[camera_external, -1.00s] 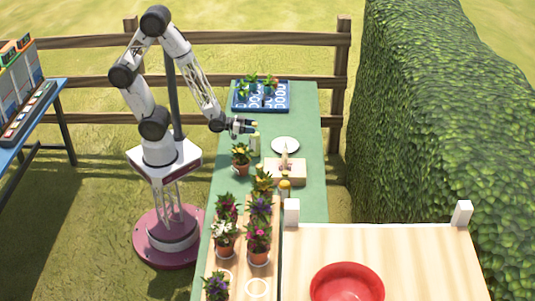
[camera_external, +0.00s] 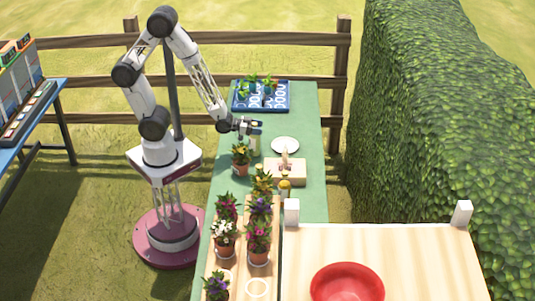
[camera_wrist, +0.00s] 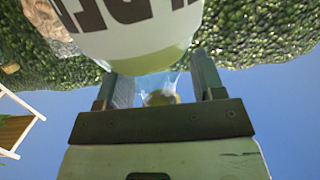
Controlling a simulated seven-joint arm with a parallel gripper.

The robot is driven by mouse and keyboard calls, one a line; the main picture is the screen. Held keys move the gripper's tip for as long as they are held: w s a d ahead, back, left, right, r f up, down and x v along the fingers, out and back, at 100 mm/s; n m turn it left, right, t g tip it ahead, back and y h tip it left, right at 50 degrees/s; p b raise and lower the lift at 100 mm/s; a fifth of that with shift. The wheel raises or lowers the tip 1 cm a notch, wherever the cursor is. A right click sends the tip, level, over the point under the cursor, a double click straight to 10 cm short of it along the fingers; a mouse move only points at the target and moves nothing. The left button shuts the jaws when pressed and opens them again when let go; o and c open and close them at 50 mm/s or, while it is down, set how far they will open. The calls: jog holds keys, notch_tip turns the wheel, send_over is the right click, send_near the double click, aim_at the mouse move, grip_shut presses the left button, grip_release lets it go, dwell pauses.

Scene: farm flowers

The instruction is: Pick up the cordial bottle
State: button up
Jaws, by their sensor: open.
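A pale bottle (camera_external: 255,146), which looks like the cordial bottle, stands upright on the green table, its top hidden by my gripper (camera_external: 256,128). In the wrist view the bottle (camera_wrist: 135,38) fills the top middle, with a white label and dark letters. Its clear neck and a yellowish cap lie between the two fingers of my gripper (camera_wrist: 160,85), which are apart. I cannot tell whether either finger touches the neck.
A white plate (camera_external: 285,145) and a wooden box (camera_external: 290,175) are to the right, with a small amber bottle (camera_external: 284,190). A blue tray (camera_external: 240,105) with plants is behind.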

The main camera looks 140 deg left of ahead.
jog(key=shift+c, duration=0.3)
grip_shut()
jog(key=shift+r, duration=0.15)
jog(key=shift+r, duration=1.75)
jog(key=f+v, duration=0.1)
jog(key=v, duration=1.5)
jog(key=shift+s+a+f, duration=0.15)
jog(key=shift+s+a, duration=0.05)
jog(key=shift+s, duration=0.05)
